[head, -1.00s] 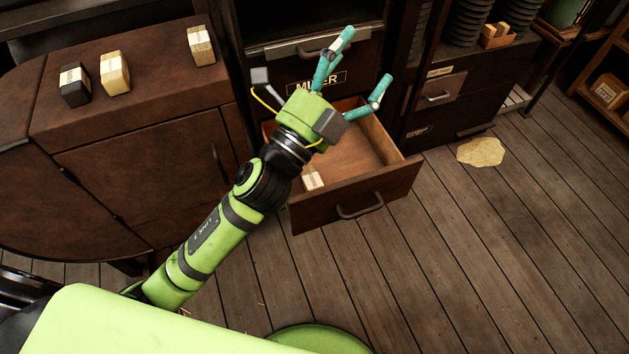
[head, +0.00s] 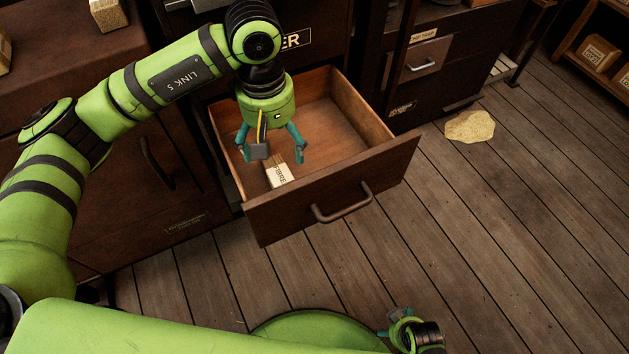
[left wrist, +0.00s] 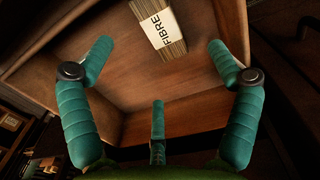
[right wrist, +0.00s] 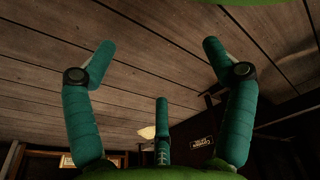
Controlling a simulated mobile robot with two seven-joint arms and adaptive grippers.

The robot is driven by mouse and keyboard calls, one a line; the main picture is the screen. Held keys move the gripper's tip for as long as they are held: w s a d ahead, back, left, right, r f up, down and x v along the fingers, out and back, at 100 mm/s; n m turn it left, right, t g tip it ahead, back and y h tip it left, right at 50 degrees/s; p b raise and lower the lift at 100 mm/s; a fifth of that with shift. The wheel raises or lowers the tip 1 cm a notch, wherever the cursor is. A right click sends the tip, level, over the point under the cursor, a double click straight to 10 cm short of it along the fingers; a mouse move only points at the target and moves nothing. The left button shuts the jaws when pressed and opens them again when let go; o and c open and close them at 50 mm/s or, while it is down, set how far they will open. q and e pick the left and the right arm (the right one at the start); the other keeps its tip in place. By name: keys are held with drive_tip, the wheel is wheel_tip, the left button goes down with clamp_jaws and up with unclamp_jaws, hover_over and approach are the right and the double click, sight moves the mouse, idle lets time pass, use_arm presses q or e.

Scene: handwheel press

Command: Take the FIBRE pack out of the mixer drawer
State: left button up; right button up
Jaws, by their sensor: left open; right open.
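The FIBRE pack (head: 279,174) lies in the open mixer drawer (head: 330,185), near its front left corner. It is a small block with a white label, and the left wrist view shows the word FIBRE on the pack (left wrist: 162,28). My left gripper (head: 273,155) points down into the drawer, just behind and above the pack. Its teal fingers are spread with nothing between them; the gripper also shows in the left wrist view (left wrist: 160,55), apart from the pack. My right gripper (right wrist: 158,55) is open and empty over the floor. In the head view it sits at the bottom edge.
The drawer's front panel with its handle (head: 343,203) stands between the pack and the open floor. A cabinet (head: 140,160) is close on the left, with a pack (head: 107,14) on top. A yellowish patch (head: 470,126) lies on the floor at right. Wooden floor in front is clear.

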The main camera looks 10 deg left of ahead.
sight(283, 170)
use_arm(q)
drive_tip(key=f, duration=0.1)
drive_tip(key=f+b, duration=0.2)
drive_tip(key=shift+w+a+f, duration=0.15)
drive_tip(key=shift+w+a, duration=0.1)
drive_tip(key=shift+w, duration=0.15)
drive_tip(key=shift+w+f, duration=0.15)
drive_tip(key=shift+f, duration=0.85)
drive_tip(key=f, duration=0.5)
drive_tip(key=shift+d+f, duration=0.1)
drive_tip(key=shift+d, duration=0.25)
use_arm(e)
drive_tip(key=w, duration=0.1)
drive_tip(key=w+r, duration=0.1)
drive_tip(key=w, duration=0.1)
drive_tip(key=shift+w+a, duration=0.15)
drive_tip(key=shift+w, duration=0.1)
use_arm(q)
drive_tip(key=c, duration=1.3)
